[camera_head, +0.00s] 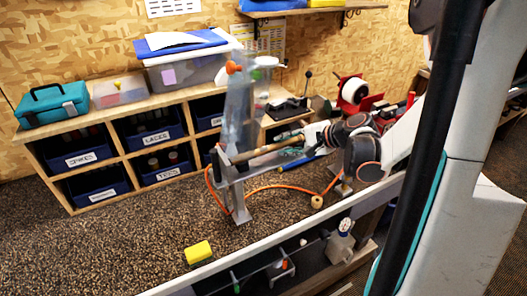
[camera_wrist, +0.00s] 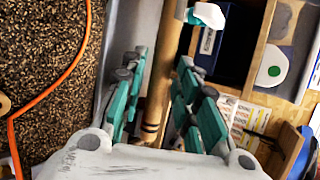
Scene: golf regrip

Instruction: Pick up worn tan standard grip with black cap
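A tan, rod-like grip (camera_wrist: 159,85) runs lengthwise between the fingers of my gripper (camera_wrist: 161,68) in the wrist view. Dark bands ring its near part, close to the palm. The teal finger pads stand on both sides of it with narrow gaps, so the fingers look open around it. In the head view the tan grip (camera_head: 252,153) lies roughly level at the grey metal stand, and my gripper (camera_head: 291,145) is at its right end. I cannot clearly make out a black cap.
The grey stand (camera_head: 232,190) rises from the speckled bench, with an orange hose (camera_head: 285,187) around it. A wooden cubby shelf (camera_head: 110,160) with labelled bins stands behind left. A yellow block (camera_head: 198,252) lies in front. The bench at left front is clear.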

